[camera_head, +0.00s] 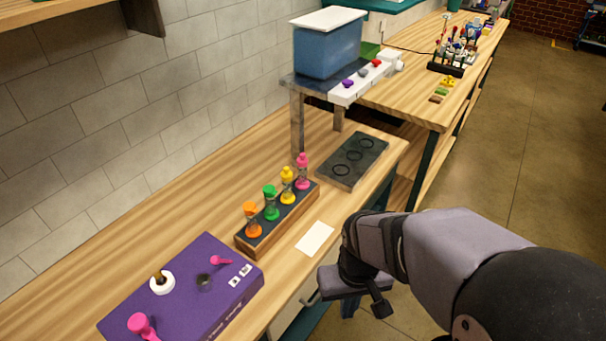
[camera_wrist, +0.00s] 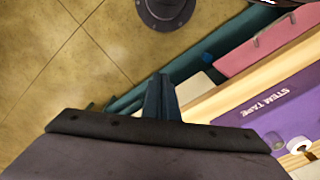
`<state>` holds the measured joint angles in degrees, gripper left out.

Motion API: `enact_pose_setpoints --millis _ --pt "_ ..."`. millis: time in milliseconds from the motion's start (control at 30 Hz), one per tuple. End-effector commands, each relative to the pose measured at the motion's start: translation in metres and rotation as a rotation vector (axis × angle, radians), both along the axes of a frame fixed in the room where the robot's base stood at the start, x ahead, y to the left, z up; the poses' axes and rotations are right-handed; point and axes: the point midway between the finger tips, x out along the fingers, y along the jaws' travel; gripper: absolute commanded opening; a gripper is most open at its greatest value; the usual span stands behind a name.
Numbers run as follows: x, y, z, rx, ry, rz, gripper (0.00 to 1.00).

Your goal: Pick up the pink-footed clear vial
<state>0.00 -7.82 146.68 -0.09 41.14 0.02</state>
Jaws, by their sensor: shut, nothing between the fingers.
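The pink-footed clear vial (camera_head: 302,174) stands upright in the head view, at the far right end of a wooden rack (camera_head: 262,243). Its cap and foot are pink, with a clear body between. My gripper (camera_wrist: 161,97) is shut and empty, its two fingers together in the wrist view. In the head view my wrist hangs at the front edge of the bench, to the right of and nearer than the rack, well apart from the vial. The fingertips are hard to make out there. The vial is not in the wrist view.
Yellow (camera_head: 287,186), green (camera_head: 271,203) and orange (camera_head: 252,220) vials share the rack. A white card (camera_head: 315,238) lies before it. A purple stem tape box (camera_head: 215,297) sits left, also in the wrist view (camera_wrist: 275,120).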

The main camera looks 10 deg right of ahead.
Motion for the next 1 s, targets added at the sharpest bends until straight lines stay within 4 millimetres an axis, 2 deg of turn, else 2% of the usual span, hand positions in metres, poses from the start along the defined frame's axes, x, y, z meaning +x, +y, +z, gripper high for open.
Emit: enact_pose_setpoints --millis 67,100,267,300,567,667,767,867,967,1000 --pt "0.000 0.000 0.000 0.000 0.000 0.000 0.00" --pt "0.000 0.000 0.000 0.000 0.000 0.000 0.05" --pt "0.000 0.000 0.000 0.000 0.000 0.000 0.43" --pt "0.000 0.000 0.000 0.000 0.000 0.000 0.46" --pt "0.001 0.000 0.000 -0.001 -0.002 0.000 0.46" --pt "0.009 -0.002 -0.001 -0.007 -0.021 -0.001 0.46" --pt "0.031 -0.009 -0.004 -0.026 -0.081 -0.001 0.46" --pt "0.072 -0.019 -0.006 -0.052 -0.187 0.002 0.46" --pt "0.127 -0.029 -0.005 -0.076 -0.336 0.011 0.46" --pt "0.151 -0.032 -0.003 -0.082 -0.404 0.020 0.46"
